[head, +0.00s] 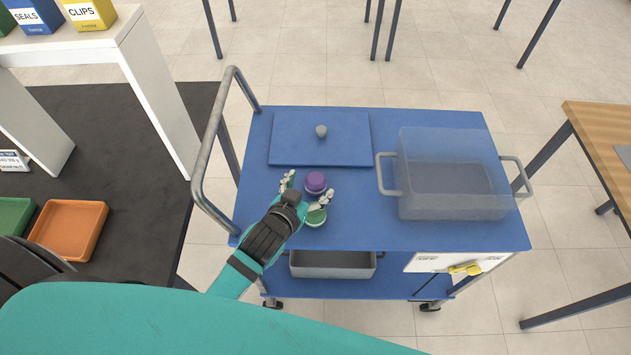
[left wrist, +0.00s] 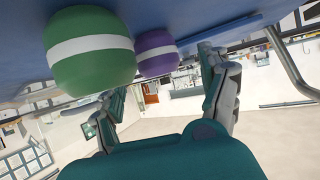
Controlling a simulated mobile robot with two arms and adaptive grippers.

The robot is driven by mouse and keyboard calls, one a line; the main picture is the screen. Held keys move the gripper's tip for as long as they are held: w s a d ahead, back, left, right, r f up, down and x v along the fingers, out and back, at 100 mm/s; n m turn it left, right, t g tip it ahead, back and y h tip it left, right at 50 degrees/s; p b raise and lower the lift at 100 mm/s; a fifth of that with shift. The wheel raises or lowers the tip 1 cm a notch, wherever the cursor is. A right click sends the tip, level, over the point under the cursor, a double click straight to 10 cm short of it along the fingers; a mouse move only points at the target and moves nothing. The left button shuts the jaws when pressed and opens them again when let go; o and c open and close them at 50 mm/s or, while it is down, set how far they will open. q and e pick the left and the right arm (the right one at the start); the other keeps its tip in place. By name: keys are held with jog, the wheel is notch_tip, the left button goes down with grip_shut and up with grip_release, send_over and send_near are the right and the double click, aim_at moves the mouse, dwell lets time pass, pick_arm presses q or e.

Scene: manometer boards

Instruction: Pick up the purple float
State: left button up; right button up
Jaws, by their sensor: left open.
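The purple float (head: 315,182) is a small round body on the blue top of the cart (head: 440,235). In the left wrist view the purple float (left wrist: 156,54) shows a pale band and sits beyond the green float. The green float (head: 316,217) is on the cart just in front of the purple one, partly hidden by a finger. In the left wrist view the green float (left wrist: 90,48) is large and close. My left gripper (head: 308,192) is open, with its fingers spread near the two floats. The purple float appears between the fingertips, not clearly touched. My right gripper is not in view.
A blue lid-like panel (head: 300,150) with a grey knob lies behind the floats. A clear bin (head: 455,205) with grey handles stands on the cart's right side. A grey cart handle (head: 206,160) rises at left. A grey tray (head: 335,272) is on the lower shelf.

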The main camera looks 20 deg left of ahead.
aim_at(312, 185)
pick_arm(q)
jog(key=x, duration=0.3)
jog(key=shift+w+d+f, duration=0.1)
jog(key=shift+w+f, duration=0.05)
jog(key=shift+w, duration=0.05)
jog(key=shift+s, duration=0.1)
jog(key=c, duration=1.2)
